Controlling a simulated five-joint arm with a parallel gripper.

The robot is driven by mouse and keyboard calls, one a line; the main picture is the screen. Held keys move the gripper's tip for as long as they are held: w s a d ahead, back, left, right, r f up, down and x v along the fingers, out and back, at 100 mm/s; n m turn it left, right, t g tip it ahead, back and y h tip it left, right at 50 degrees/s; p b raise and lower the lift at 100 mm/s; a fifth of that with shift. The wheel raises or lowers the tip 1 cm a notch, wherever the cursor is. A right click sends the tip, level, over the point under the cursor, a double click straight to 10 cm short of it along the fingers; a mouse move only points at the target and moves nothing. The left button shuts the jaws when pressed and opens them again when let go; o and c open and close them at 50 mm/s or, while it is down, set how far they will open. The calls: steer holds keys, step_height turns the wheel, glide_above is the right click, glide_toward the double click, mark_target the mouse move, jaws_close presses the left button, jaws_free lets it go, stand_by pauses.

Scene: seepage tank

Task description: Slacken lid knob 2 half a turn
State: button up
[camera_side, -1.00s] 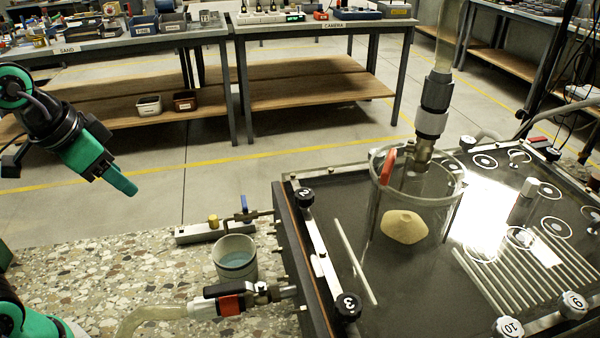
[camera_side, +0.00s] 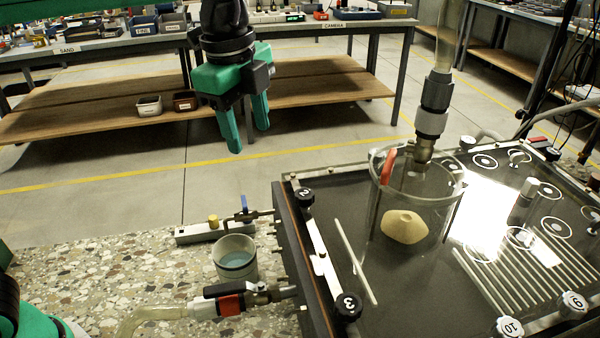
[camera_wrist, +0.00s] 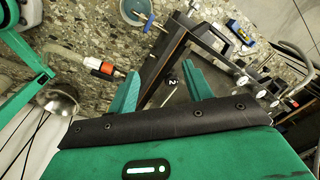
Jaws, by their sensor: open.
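Lid knob 2 (camera_side: 305,197) is a black knob with a white number, on the metal strip along the left edge of the tank lid (camera_side: 400,270). In the wrist view knob 2 (camera_wrist: 172,80) shows between my fingers, some way beyond them. My gripper (camera_side: 248,145) is green, points down and is open and empty. It hangs in the air above and to the left of knob 2, apart from it. In the wrist view my gripper (camera_wrist: 162,88) shows its two fingers spread. The way the knob is turned cannot be told.
Knob 3 (camera_side: 348,306) sits nearer the camera on the same strip.

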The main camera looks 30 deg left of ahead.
mark_target(304, 193)
steer(key=d+m, duration=0.2)
steer(key=d, duration=0.1)
steer(key=w+d+f+m, duration=0.1)
steer(key=d+m, duration=0.1)
steer(key=w+d+m+g, duration=0.1)
steer(key=d, duration=0.2)
steer(key=shift+d+f+m+y, duration=0.15)
steer(key=shift+d+m+y, duration=0.15)
steer(key=shift+d+m, duration=0.1)
steer(key=shift+f, duration=0.1)
steer(key=shift+a+f, duration=0.1)
steer(key=shift+f, duration=3.7)
steer(key=c, duration=1)
